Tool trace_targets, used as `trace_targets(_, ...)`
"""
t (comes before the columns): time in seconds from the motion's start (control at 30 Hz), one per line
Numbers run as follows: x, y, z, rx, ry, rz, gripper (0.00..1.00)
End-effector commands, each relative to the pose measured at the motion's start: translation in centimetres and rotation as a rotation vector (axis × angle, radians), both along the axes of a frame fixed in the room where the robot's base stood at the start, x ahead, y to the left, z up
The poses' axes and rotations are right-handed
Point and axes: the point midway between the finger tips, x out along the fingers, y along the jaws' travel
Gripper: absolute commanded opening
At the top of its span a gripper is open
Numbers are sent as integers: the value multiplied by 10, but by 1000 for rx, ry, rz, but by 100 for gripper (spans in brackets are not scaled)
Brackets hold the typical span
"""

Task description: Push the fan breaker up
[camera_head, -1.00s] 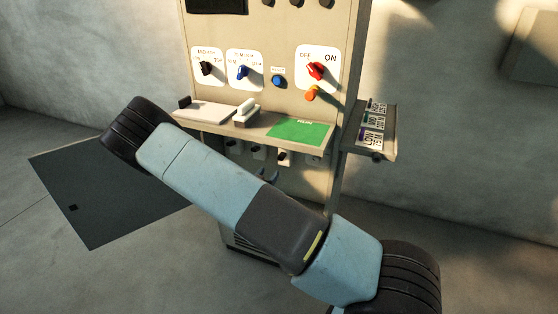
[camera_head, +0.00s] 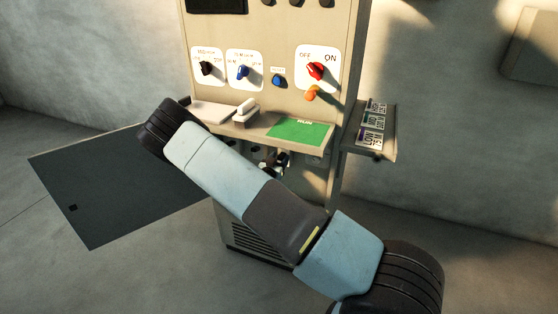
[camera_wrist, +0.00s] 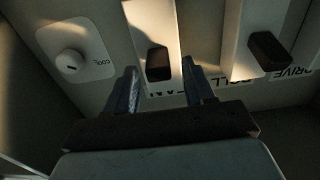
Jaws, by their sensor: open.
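In the wrist view, a dark breaker toggle (camera_wrist: 158,63) on a pale upright strip stands between the fingertips of my gripper (camera_wrist: 159,70). The lettering below it is partly covered by the fingers and seems to read FAN. My gripper is open, one finger on each side of the toggle. I cannot tell whether either finger touches it. A second dark toggle (camera_wrist: 268,50) is to the right, near lettering that looks like ROLL and DRIVE. In the head view, my arm and the shelf hide most of the breaker row.
A white round knob (camera_wrist: 70,62) marked COOL is at the left in the wrist view. The cabinet shelf (camera_head: 215,128) overhangs the breakers and carries a green RUN card (camera_head: 300,130). A dark open door panel (camera_head: 120,185) is at the left. A side tray (camera_head: 375,148) holds labelled plates.

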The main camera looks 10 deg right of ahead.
Motion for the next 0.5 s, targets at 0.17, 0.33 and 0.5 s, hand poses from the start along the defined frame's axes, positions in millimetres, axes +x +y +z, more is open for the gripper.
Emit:
trace_targets(0.17,0,0,0,0,0,0,48)
trace_targets(0.33,0,0,0,0,0,0,32)
trace_targets(0.5,0,0,0,0,0,0,16)
